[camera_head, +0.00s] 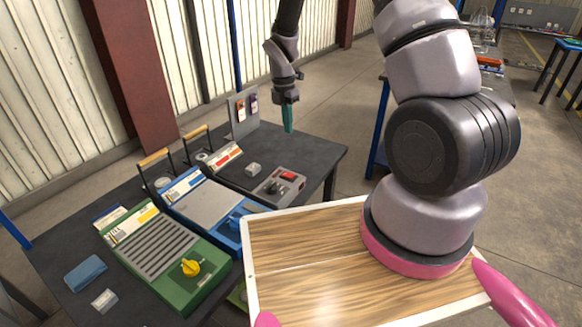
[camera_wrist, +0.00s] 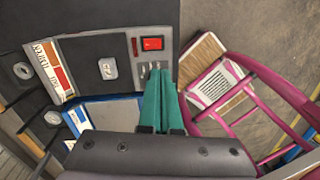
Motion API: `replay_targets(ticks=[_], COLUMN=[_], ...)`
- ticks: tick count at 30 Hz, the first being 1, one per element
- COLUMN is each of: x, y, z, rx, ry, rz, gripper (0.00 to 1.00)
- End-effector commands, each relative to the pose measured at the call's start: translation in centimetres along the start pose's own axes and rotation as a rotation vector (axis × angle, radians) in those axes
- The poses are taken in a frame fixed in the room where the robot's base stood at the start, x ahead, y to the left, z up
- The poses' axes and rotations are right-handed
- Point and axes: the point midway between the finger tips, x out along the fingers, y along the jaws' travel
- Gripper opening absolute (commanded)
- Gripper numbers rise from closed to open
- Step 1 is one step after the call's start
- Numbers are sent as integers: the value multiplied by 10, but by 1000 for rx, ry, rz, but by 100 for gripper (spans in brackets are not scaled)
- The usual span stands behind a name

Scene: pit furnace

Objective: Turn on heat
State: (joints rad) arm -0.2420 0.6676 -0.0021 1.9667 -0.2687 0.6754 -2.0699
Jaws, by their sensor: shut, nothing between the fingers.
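A grey control box (camera_head: 279,187) sits on the dark table, with a red rocker switch (camera_head: 288,176) and a dark knob or lever (camera_head: 274,187) on its top. In the wrist view the red switch (camera_wrist: 152,43) lies just beyond my fingertips, and the knob area is partly hidden by the fingers. My gripper (camera_head: 288,128) has teal fingers pressed together, pointing down, empty. In the head view it appears above the table's far part, behind the box. It also shows in the wrist view (camera_wrist: 161,72). I see no contact with the box.
A blue unit (camera_head: 205,200) and a green unit (camera_head: 160,252) with a yellow knob (camera_head: 190,268) stand on the table (camera_head: 310,150). A small grey block (camera_head: 253,169), an upright panel (camera_head: 242,114) and a blue block (camera_head: 85,273) are there too. The far right tabletop is clear.

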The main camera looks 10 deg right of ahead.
Motion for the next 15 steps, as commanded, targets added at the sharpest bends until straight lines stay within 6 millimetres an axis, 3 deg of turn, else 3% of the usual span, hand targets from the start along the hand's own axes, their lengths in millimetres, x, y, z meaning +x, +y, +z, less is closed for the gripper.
replay_targets(ticks=[1,6,15], x=[11,29,31], y=[2,4,5], z=[-2,-4,-4], rx=[-42,-127,-142], ry=[2,5,6], rz=[-13,-31,-33], gripper=[0,0,0])
